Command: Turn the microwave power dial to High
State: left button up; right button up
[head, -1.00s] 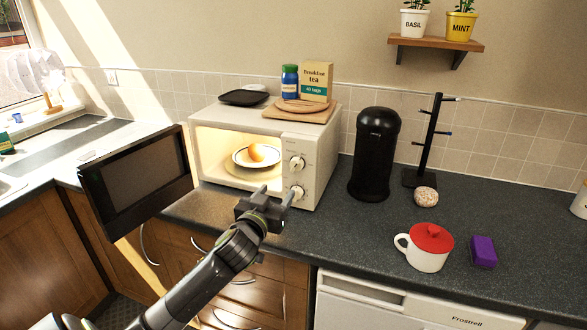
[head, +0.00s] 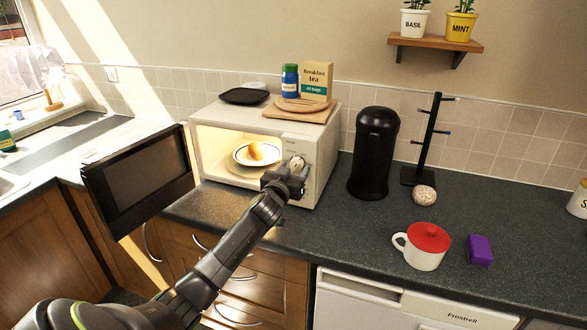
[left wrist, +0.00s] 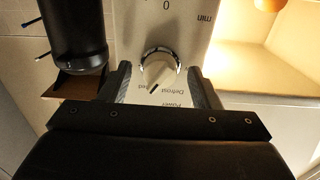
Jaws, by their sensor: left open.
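The cream microwave (head: 318,160) stands on the counter with its door (head: 140,178) swung open to the left. A plate with a round orange-brown item (head: 257,152) sits in its lit inside. My left gripper (head: 296,172) is at the control panel, at the upper dial. In the left wrist view, which is upside down, the power dial (left wrist: 159,70) stands between my open fingers (left wrist: 157,82), with a small gap showing on each side. Its dark pointer mark lies between the "Med" and "Defrost" labels. The lower dial is hidden behind my gripper. My right gripper is out of view.
A black canister (head: 374,155) stands close to the right of the microwave. A mug tree (head: 429,140), a red-lidded mug (head: 425,250) and a purple block (head: 480,249) are further right. A tea box (head: 316,82) and jar (head: 290,82) stand on the microwave.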

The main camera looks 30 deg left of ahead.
pick_arm(q)
jog(key=shift+w, duration=0.15)
jog(key=c, duration=1)
jog(key=shift+m, duration=0.5)
jog(key=m+p, duration=0.2)
jog(key=m, duration=0.3)
jog(key=shift+a+r+m, duration=0.1)
jog(key=shift+m, duration=0.2)
jog(key=m+p, duration=0.2)
jog(key=m, duration=0.3)
jog(key=shift+m, duration=0.4)
